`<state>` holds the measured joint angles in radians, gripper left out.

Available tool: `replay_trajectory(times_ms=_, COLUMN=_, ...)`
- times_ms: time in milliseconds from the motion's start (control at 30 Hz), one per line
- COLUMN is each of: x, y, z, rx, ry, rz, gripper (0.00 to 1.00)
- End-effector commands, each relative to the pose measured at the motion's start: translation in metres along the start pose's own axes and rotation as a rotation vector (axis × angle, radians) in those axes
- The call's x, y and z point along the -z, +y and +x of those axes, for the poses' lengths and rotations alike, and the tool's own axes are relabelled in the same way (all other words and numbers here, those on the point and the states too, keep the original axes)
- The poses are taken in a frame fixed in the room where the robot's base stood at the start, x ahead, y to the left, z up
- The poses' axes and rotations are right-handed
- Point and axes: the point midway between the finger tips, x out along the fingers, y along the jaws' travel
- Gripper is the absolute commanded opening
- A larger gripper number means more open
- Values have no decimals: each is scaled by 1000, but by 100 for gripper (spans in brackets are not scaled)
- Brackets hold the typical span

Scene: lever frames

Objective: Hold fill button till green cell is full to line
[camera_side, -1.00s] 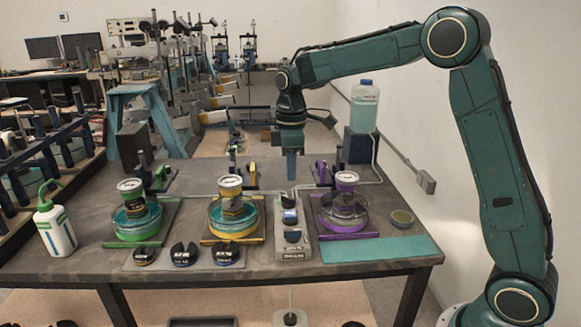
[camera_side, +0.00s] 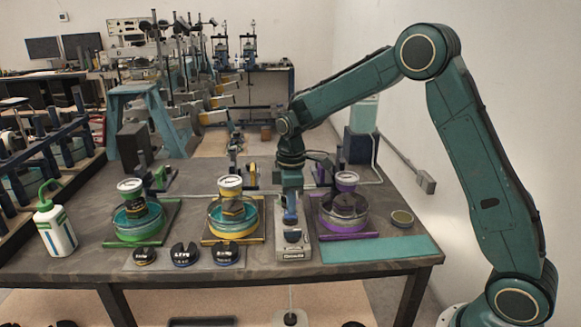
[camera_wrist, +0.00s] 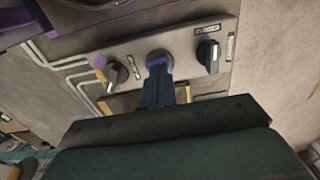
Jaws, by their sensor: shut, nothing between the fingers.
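The green cell (camera_side: 138,222) is a clear round dish on a green-edged plate at the left of the bench, with teal liquid and a white-topped cylinder in it. Its fill line is too small to make out. The grey control panel (camera_side: 294,254) stands between the yellow and purple cells. In the wrist view the panel (camera_wrist: 184,32) has a round blue-grey button (camera_wrist: 158,55) between two dark knobs. My gripper (camera_side: 290,219) is shut and empty, pointing down over the panel. In the wrist view its fingertips (camera_wrist: 158,67) overlap the button; I cannot tell whether they press it.
The yellow cell (camera_side: 233,220) is left of the panel and the purple cell (camera_side: 345,212) right of it. Dark slotted weights (camera_side: 184,254) lie along the front. A squeeze bottle (camera_side: 55,230) stands at the left edge. A teal mat (camera_side: 380,249) lies at front right.

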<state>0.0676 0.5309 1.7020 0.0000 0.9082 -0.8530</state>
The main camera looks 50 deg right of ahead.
Motion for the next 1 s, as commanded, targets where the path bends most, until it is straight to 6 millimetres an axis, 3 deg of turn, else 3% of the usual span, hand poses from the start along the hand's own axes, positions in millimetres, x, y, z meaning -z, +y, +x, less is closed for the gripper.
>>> replay_trajectory(times_ms=167, x=0, y=0, z=1, rx=1, ry=-1, rz=0, gripper=0)
replay_trajectory(times_ms=467, x=-1, y=-1, z=27, rx=4, ry=-3, rz=0, gripper=0)
replay_trajectory(times_ms=1000, x=-1, y=-2, z=28, rx=5, ry=-4, rz=0, gripper=0)
